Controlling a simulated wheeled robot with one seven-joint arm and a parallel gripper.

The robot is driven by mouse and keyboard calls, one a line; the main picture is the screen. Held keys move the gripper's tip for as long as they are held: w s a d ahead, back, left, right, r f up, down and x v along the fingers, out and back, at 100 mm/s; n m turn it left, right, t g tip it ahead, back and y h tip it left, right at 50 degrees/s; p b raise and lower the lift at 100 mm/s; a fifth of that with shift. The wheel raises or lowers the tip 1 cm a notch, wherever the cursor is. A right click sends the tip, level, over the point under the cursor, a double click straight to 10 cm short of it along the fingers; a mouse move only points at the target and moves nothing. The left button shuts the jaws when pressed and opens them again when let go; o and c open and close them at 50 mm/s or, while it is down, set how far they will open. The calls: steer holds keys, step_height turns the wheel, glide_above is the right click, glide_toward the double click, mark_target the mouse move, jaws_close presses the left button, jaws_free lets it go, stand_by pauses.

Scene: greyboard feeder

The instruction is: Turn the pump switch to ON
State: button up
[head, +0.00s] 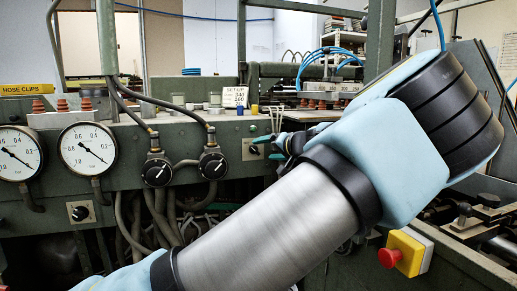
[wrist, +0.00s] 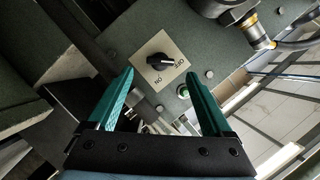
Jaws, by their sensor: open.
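The switch (wrist: 158,62) shows in the wrist view as a black knob on a pale square plate marked ON and OFF. The knob's narrow grip lies crosswise, with its right end toward the OFF mark. My gripper (wrist: 159,76) is open, its two teal fingers pointing at the panel to the left and right of the plate in the picture. Nothing is between the fingers but the view of the switch; I cannot tell whether they touch it. In the head view the switch plate (head: 249,153) is partly hidden by my gripper (head: 277,144).
Two black dials (head: 157,172) with hoses stand left of the switch, and pressure gauges (head: 88,149) further left. Another small switch (head: 80,212) sits below the gauges. A red emergency button (head: 390,257) on a yellow box is at lower right. A hose fitting (wrist: 255,30) is close at upper right.

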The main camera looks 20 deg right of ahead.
mark_target(257, 150)
steer(key=shift+p+x, duration=0.55)
steer(key=shift+x, duration=2.1)
jaws_close()
